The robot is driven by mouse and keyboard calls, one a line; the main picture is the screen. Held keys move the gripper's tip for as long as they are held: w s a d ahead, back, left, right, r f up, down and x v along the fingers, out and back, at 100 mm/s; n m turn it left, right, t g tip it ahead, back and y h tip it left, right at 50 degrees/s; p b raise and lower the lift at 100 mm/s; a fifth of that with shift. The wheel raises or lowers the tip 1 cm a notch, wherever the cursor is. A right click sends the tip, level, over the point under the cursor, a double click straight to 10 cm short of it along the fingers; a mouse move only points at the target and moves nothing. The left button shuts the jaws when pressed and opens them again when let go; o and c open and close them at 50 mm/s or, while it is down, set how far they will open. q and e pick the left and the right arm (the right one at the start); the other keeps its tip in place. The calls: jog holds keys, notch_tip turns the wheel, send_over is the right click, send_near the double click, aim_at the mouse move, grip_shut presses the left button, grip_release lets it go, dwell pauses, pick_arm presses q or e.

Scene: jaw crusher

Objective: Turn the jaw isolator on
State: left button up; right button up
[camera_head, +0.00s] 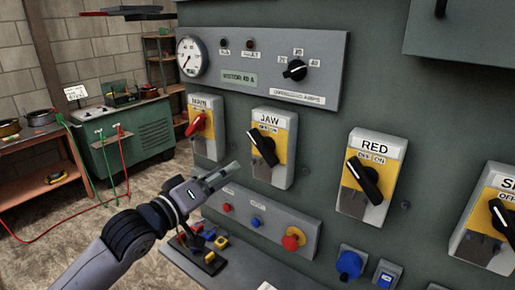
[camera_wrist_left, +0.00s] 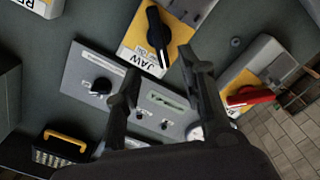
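The jaw isolator (camera_head: 272,165) is a grey box with a yellow plate labelled JAW and a black rotary handle (camera_head: 263,148). The handle is slanted, its upper end to the upper left, on the OFF side. My left gripper (camera_head: 224,176) is below and left of it, apart from the handle. In the left wrist view the picture is turned over; the black handle (camera_wrist_left: 158,36) shows beyond my fingers. The left gripper (camera_wrist_left: 160,84) is open there, with nothing between its fingers. My right gripper is in neither view.
The MAIN isolator (camera_head: 200,124) with a red handle is left of JAW; the RED isolator (camera_head: 367,178) is to the right. A meter panel (camera_head: 265,65) is above. A button box (camera_head: 262,218) projects below.

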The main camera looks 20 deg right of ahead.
aim_at(260, 150)
pick_arm(q)
jog(key=p+x, duration=0.3)
jog(key=x, duration=1)
jog(key=shift+d+r, duration=0.1)
grip_shut()
